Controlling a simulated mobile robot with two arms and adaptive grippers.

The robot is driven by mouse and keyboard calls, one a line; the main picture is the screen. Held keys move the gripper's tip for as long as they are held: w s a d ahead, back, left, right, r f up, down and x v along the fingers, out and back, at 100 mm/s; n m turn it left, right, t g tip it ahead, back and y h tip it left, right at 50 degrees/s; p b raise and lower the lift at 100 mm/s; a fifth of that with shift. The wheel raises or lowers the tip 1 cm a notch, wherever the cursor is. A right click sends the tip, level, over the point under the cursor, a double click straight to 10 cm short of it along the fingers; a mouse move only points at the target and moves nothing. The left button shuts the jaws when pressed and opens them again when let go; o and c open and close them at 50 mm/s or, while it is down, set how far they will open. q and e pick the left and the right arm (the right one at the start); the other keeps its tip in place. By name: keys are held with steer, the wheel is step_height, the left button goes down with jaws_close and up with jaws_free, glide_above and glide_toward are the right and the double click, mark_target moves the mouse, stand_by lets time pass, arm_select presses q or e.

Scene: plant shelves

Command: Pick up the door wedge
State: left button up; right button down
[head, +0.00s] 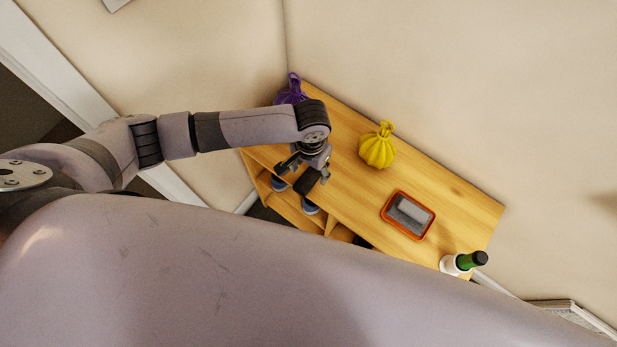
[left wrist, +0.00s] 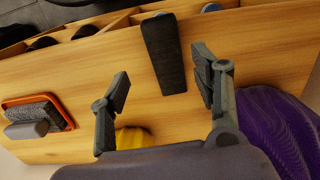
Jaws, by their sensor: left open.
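The door wedge is a dark, tapered block (left wrist: 164,52) lying on the wooden shelf top near its front edge. In the head view it is a small dark shape (head: 308,182), partly hidden by my left gripper. My left gripper (head: 304,170) is over the left part of the shelf top. In the left wrist view its two fingers (left wrist: 161,72) are spread apart, with the wedge showing between and beyond them. I see no finger closed on the wedge, and I cannot tell how high the fingers are above the wood. My right gripper is not in view.
A purple pouch (head: 291,90) is at the back left and a yellow pouch (head: 377,147) stands behind the gripper. An orange-rimmed tray (head: 384,208) holds grey items. A green bottle (head: 470,260) is at the right end. Walls close off the back and left.

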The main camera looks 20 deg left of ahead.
mark_target(308, 178)
arm_select(q)
steer(key=f, duration=0.5)
steer(key=shift+w+a+f, duration=0.15)
steer(key=shift+a+f, duration=0.15)
steer(key=shift+a, duration=0.05)
steer(key=c, duration=1.3)
steer(key=shift+o, duration=0.2)
steer(key=shift+r, duration=0.1)
